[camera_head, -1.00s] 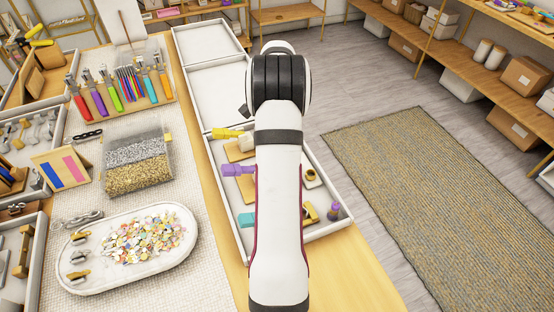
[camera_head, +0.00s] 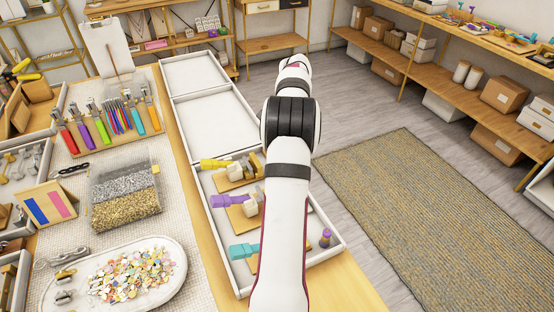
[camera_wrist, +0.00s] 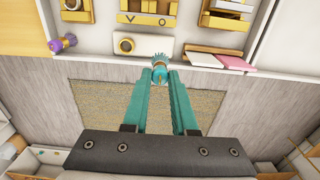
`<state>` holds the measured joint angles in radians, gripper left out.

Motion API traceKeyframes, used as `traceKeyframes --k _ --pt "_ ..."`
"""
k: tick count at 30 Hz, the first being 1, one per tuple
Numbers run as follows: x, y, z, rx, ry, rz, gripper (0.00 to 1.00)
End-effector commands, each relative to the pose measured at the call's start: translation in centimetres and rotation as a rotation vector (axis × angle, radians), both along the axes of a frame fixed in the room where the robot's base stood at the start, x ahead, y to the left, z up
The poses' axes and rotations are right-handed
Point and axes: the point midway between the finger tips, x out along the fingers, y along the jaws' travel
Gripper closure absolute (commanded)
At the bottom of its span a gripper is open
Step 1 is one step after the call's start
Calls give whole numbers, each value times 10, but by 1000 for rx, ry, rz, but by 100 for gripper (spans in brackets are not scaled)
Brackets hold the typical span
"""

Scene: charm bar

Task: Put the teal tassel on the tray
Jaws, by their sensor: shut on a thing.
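In the wrist view, the teal tassel (camera_wrist: 160,63) is between the tips of my gripper (camera_wrist: 160,82), which is shut on it. It shows above grey floor and a woven rug. In the head view my gripper and the teal tassel are hidden behind my arm. A white oval tray (camera_head: 50,292) with a pile of colourful sequins and a few metal clips stands on the table at lower left. A white sectioned tray (camera_head: 340,243) stands at the table's right edge, partly covered by my arm.
The sectioned tray holds pieces with yellow (camera_head: 215,164), purple (camera_head: 228,202) and teal (camera_head: 243,251) handles, and a small purple item (camera_head: 325,238). Its two far sections are empty. A clear box (camera_head: 125,195) of silver and gold bits stands behind the oval tray.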

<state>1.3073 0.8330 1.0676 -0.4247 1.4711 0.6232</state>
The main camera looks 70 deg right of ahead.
Motion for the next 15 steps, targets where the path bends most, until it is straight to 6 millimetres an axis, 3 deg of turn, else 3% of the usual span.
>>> traceKeyframes --k 8,15 --pt "0 1 -4 2 1 0 100" --pt "0 1 -30 3 1 0 100"
